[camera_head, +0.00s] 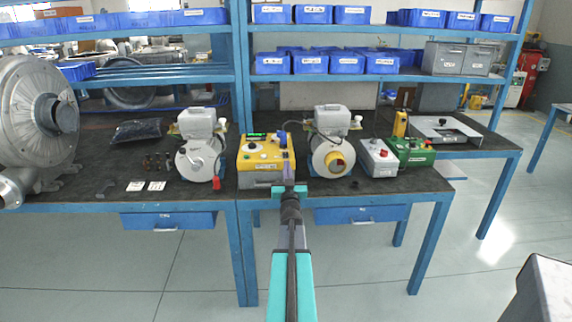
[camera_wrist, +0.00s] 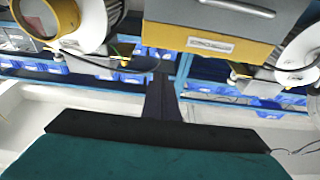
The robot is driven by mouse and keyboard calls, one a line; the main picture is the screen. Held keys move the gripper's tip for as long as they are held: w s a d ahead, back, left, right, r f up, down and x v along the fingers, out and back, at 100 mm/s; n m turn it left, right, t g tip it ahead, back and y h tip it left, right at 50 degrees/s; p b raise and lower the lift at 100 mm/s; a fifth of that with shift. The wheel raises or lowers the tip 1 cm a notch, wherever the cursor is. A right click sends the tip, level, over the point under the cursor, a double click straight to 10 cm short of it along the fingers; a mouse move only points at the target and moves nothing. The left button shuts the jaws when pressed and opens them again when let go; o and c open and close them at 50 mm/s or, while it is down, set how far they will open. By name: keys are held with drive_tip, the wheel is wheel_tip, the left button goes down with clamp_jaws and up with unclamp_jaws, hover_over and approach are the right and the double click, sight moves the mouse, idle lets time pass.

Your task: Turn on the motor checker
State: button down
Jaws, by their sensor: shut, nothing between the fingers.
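A yellow control box (camera_head: 266,158) with several buttons and knobs on its sloped top and a grey lower front stands at the middle of the bench. No readable label names it the motor checker. In the wrist view the yellow box (camera_wrist: 215,35) fills the top, with a white label and a grey handle. My gripper (camera_head: 288,175) is shut and empty, at the right front part of the yellow box in the head view. Its dark fingers (camera_wrist: 161,95) are together in the wrist view. Whether they touch the box cannot be told. My gripper hides a little of the box's front.
Motors stand left (camera_head: 200,155) and right (camera_head: 330,155) of the yellow box. A grey box with a red button (camera_head: 379,160) and a green box (camera_head: 413,152) stand farther right. A large blower (camera_head: 35,115) is at far left. Blue shelves (camera_head: 160,75) rise behind.

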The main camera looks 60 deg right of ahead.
drive_tip(key=shift+v, duration=0.75)
drive_tip(key=shift+f, duration=0.1)
